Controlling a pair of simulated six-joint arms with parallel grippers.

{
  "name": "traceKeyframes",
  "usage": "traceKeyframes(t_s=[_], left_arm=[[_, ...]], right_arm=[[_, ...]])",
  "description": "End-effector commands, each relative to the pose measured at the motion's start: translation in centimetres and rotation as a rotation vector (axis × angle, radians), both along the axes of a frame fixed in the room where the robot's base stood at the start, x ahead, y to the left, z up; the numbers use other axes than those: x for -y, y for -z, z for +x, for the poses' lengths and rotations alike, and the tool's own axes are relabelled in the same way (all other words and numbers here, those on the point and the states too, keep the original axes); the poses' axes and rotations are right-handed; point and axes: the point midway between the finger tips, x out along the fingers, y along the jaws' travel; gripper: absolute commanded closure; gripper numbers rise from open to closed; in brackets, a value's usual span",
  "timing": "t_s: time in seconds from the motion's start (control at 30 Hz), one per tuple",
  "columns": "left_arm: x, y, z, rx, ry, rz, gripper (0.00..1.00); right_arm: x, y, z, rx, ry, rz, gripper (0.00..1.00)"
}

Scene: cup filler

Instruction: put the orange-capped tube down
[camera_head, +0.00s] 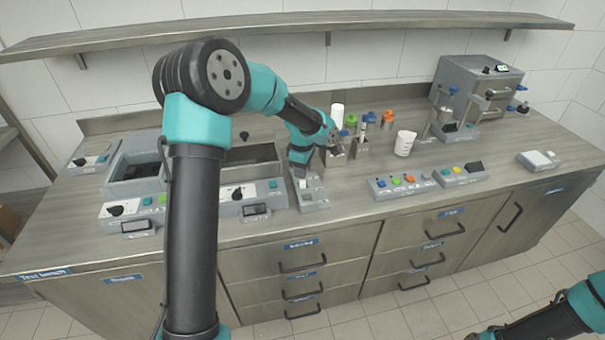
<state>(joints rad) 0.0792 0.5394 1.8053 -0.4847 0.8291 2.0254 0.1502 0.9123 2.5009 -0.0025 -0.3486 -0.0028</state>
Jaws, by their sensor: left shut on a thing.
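My left gripper (300,162) is low over the counter, at the back end of a small grey block with wells (313,192). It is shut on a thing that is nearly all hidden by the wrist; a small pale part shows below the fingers. I take this for the tube, but no orange cap shows there. I cannot tell whether it touches the block. An orange-topped item (388,116) stands farther back on the right, among other coloured tops; it is too small to make out. My right gripper is out of the picture; only part of that arm shows at lower right.
A button panel (402,185) lies near the front edge. A grey machine (478,82) stands at the back right. A grey basin unit (138,170) fills the left. The counter between block and panel is clear.

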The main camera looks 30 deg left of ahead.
Motion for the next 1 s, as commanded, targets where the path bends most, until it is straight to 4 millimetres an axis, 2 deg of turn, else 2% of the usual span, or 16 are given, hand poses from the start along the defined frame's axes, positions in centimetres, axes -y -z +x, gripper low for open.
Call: traceKeyframes(t_s=[0.13,0.53,0.57,0.6,0.8,1.0], left_arm=[[0.0,1.7,0.0,0.000,0.002,0.001,0.93],[0.0,2.1,0.0,0.001,0.000,0.000,0.93],[0.0,2.1,0.0,0.002,0.000,0.000,0.69],[0.0,2.1,0.0,0.002,0.000,0.000,0.65],[0.0,2.1,0.0,0.002,0.000,0.000,0.46],[0.0,2.1,0.0,0.002,0.000,0.000,0.44]], right_arm=[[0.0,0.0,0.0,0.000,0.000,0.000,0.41],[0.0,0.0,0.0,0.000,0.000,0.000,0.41],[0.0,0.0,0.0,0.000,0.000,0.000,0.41],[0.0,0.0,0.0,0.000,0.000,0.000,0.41],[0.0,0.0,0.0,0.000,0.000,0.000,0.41],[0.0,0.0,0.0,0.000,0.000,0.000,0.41]])
